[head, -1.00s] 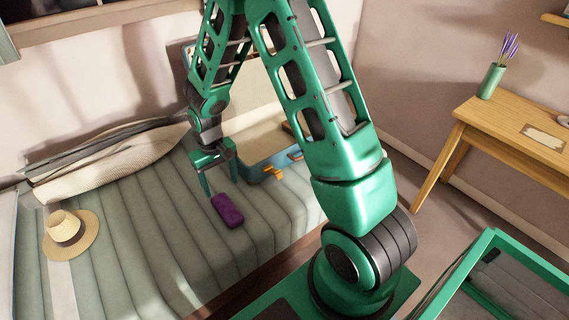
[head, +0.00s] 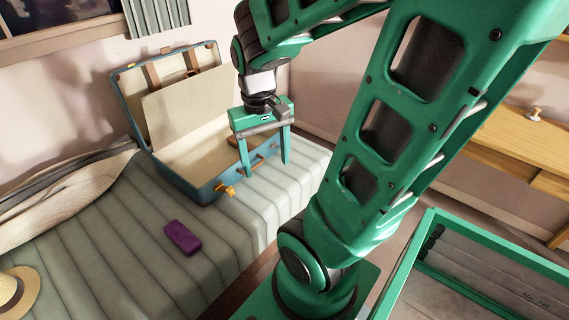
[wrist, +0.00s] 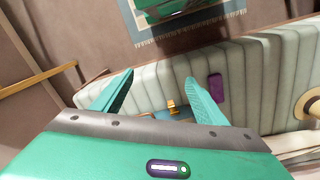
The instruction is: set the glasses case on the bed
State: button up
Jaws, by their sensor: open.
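The purple glasses case (head: 182,237) lies flat on the green-grey channelled bed (head: 140,275), in front of the open suitcase. It also shows in the wrist view (wrist: 216,88), just right of the right finger. My gripper (head: 265,170) is open and empty, with its fingers pointing down near the suitcase's right front side. It is apart from the case, to its right and higher. In the wrist view my gripper (wrist: 158,90) has its two fingers spread wide with nothing between them but the view below.
An open blue suitcase (head: 178,178) stands on the bed with its lid up against the wall. A straw hat (head: 18,292) lies at the left. A wooden table (head: 530,150) stands at the right. The bed around the case is clear.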

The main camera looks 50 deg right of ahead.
jog(key=s+r+m, duration=0.1)
jog(key=s, duration=0.5)
jog(key=shift+s+y, duration=0.4)
jog(key=shift+r, duration=0.1)
jog(key=shift+w+r, duration=0.1)
jog(key=shift+w, duration=0.55)
